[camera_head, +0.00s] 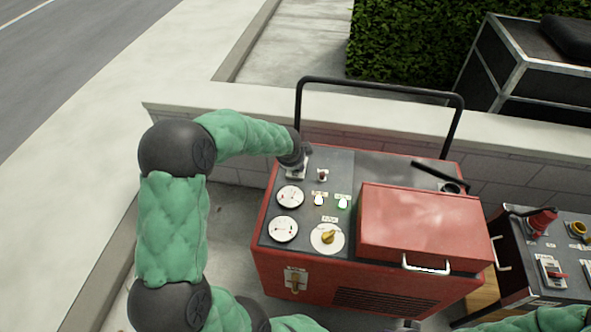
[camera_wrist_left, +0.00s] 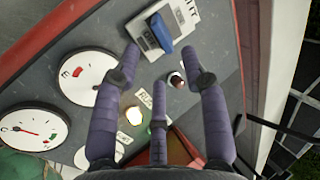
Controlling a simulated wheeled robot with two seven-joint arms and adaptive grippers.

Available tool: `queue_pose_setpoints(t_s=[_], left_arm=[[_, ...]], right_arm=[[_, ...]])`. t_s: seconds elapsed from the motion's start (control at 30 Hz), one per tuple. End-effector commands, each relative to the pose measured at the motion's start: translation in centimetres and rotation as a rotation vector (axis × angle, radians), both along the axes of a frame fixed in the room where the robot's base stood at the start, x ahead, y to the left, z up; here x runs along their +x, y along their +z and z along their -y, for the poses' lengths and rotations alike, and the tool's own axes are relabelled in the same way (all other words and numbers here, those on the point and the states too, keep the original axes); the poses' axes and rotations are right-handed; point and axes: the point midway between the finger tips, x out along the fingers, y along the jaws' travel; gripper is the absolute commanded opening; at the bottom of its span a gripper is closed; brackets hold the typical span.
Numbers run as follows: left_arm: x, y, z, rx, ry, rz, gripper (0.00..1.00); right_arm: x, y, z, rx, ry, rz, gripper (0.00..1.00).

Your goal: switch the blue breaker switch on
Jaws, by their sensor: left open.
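The blue breaker switch (camera_wrist_left: 160,33) shows in the left wrist view as a blue lever on a pale grey base, fixed to the panel's top edge in that view. In the head view its pale base (camera_head: 296,173) peeks out below my left gripper (camera_head: 304,155), which hides the lever. My left gripper also shows in the left wrist view (camera_wrist_left: 165,62), its three fingers spread and empty. The fingertips are close to the switch, with the lever beyond and between them; contact cannot be told. My right gripper is not in view.
A black handle bar (camera_head: 380,88) rises behind. A red lid (camera_head: 420,222) stands to the right.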

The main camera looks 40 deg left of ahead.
Motion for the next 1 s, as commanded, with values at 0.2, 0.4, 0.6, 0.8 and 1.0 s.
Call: queue_pose_setpoints(t_s=[0.2, 0.4, 0.6, 0.8, 1.0], left_arm=[[1.5, -3.7, -0.8, -0.001, 0.001, -0.001, 0.44], [2.3, -5.1, -1.3, 0.0, 0.0, 0.0, 0.44], [2.5, -5.4, -1.4, 0.0, 0.0, 0.0, 0.44], [2.5, -5.4, -1.4, 0.0, 0.001, 0.0, 0.38], [2.5, -5.4, -1.4, 0.0, 0.001, 0.0, 0.0]], right_arm=[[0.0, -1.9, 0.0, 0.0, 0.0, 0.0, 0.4], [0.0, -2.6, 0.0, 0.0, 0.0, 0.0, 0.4], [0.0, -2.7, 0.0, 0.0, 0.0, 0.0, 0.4], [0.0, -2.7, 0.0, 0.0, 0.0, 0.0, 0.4], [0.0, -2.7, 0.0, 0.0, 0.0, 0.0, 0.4]])
